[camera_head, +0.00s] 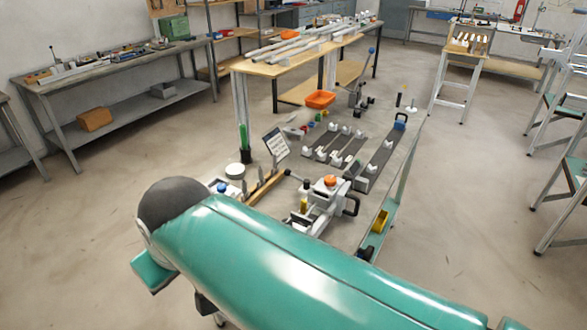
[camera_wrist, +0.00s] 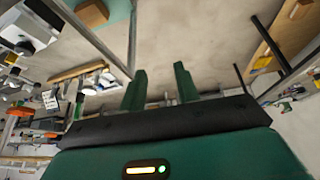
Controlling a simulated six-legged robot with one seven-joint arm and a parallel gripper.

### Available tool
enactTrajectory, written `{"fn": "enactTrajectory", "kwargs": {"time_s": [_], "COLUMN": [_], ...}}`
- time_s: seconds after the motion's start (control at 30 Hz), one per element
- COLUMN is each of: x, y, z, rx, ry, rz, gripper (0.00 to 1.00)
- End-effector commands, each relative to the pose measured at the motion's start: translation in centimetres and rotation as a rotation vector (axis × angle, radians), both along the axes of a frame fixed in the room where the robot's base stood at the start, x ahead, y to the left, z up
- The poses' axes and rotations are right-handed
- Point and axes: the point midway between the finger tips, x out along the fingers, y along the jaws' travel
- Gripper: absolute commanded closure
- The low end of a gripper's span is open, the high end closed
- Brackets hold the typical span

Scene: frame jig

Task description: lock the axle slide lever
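The frame jig (camera_head: 375,165) stands beyond my arm in the head view, with dark rails carrying white blocks. A blue handle (camera_head: 400,120) sits at the far end of its right rail. An upright lever with a blue tip (camera_head: 371,51) stands behind the rails. A black loop-shaped handle (camera_head: 351,205) is on the white clamp unit (camera_head: 318,205) in front. I cannot tell which of these is the axle slide lever. My gripper (camera_wrist: 160,82) shows in the wrist view, its two green fingers apart with nothing between them.
An orange bin (camera_head: 320,99) and a tilted sign panel (camera_head: 276,143) stand near the jig. A wooden table with pipes (camera_head: 262,66) is behind. Open floor (camera_head: 470,200) lies right of the jig.

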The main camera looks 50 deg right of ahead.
Motion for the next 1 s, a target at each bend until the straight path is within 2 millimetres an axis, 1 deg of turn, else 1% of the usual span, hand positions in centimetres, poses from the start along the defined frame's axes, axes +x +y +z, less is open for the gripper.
{"fn": "enactTrajectory", "kwargs": {"time_s": [0.27,0.37,0.47,0.53,0.57,0.6,0.67,0.7,0.77,0.8,0.87,0.9,0.97,1.0], "x": [2.9,4.2,5.9,7.4,8.1,9.0,10.3,11.1,12.1,12.7,13.4,13.7,13.9,13.9], "y": [-2.8,-4.2,-6.2,-8.1,-9.1,-10.6,-13.1,-14.8,-17.6,-19.5,-22.5,-24.6,-27.9,-30.1], "z": [1.9,2.5,3.2,3.7,3.8,4.0,4.2,4.3,4.3,4.2,4.0,3.9,3.4,3.1], "rx": [-0.03,-0.036,-0.04,-0.039,-0.038,-0.034,-0.024,-0.016,-0.001,0.012,0.03,0.045,0.069,0.085], "ry": [0.057,0.08,0.109,0.133,0.143,0.16,0.181,0.192,0.208,0.216,0.224,0.226,0.226,0.223], "rz": [-0.006,-0.005,-0.004,0.001,0.002,0.005,0.011,0.017,0.027,0.034,0.044,0.051,0.062,0.069], "gripper": [0.68,0.68,0.68,0.68,0.68,0.68,0.68,0.68,0.68,0.68,0.68,0.68,0.68,0.68]}}
